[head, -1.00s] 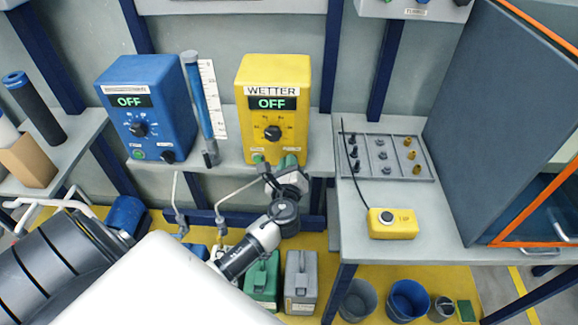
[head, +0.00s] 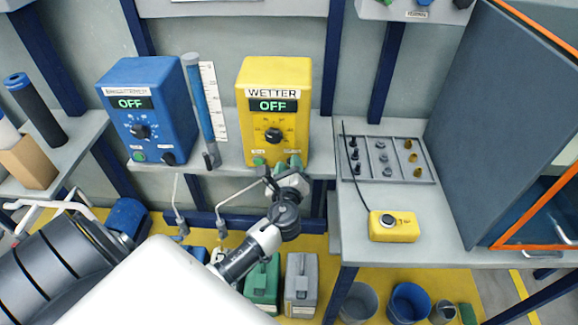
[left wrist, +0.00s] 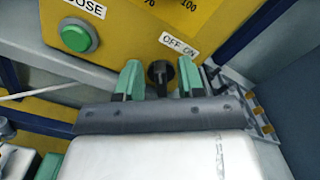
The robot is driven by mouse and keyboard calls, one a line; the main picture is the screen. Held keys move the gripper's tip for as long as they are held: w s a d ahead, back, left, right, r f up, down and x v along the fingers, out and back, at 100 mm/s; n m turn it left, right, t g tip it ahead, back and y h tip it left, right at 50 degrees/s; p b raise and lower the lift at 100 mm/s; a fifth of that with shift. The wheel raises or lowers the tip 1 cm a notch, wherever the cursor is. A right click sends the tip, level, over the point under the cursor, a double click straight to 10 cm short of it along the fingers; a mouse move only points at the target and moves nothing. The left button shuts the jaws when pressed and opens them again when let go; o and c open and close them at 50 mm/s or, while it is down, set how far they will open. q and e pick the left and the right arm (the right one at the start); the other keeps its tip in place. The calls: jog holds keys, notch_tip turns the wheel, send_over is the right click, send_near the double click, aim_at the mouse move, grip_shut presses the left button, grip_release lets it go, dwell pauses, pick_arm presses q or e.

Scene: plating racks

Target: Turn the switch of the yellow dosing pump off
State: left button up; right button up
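The yellow dosing pump (head: 273,108), labelled WETTER, stands on the shelf, and its display reads OFF. In the left wrist view its lower front (left wrist: 140,22) shows a green button (left wrist: 80,36) and a black switch knob (left wrist: 161,73) under an OFF ON label. My left gripper (head: 282,166) is at the pump's lower front edge. In the left wrist view its two green fingers (left wrist: 160,80) are open, one on each side of the knob with a gap on both sides. The knob's exact angle is hard to tell. My right gripper is not in view.
A blue pump (head: 146,105), also reading OFF, and a blue tube with a scale (head: 202,105) stand to the left. A yellow pendant box (head: 393,226) and a rack of small parts (head: 386,158) are on the right bench. Canisters (head: 301,283) stand below.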

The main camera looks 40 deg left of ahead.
pick_arm(q)
jog(key=b+v, duration=0.1)
jog(key=v, duration=1)
jog(key=shift+a, duration=0.15)
jog(key=s+d+f+n+g+h+p, duration=0.1)
jog(key=s+f+n+g+h, duration=0.25)
jog(key=f, duration=1.05)
jog(key=s+d+f+n+g+h, duration=0.1)
jog(key=s+f+n+g+h, duration=0.3)
jog(key=f, duration=1)
jog(key=s+f+n+g, duration=0.2)
jog(key=s+f+n, duration=0.2)
jog(key=s, duration=0.5)
jog(key=s+d+f+n+g+h+p, duration=0.1)
jog(key=s+f+n+g, duration=0.1)
jog(key=s+f+n, duration=0.2)
jog(key=s+d+f+n+g+h, duration=0.1)
jog(key=s+f+n, duration=0.3)
jog(key=s+f, duration=0.4)
jog(key=s+g, duration=0.1)
jog(key=s, duration=0.6)
jog(key=shift+f+n+g, duration=0.35)
jog(key=shift+f, duration=0.05)
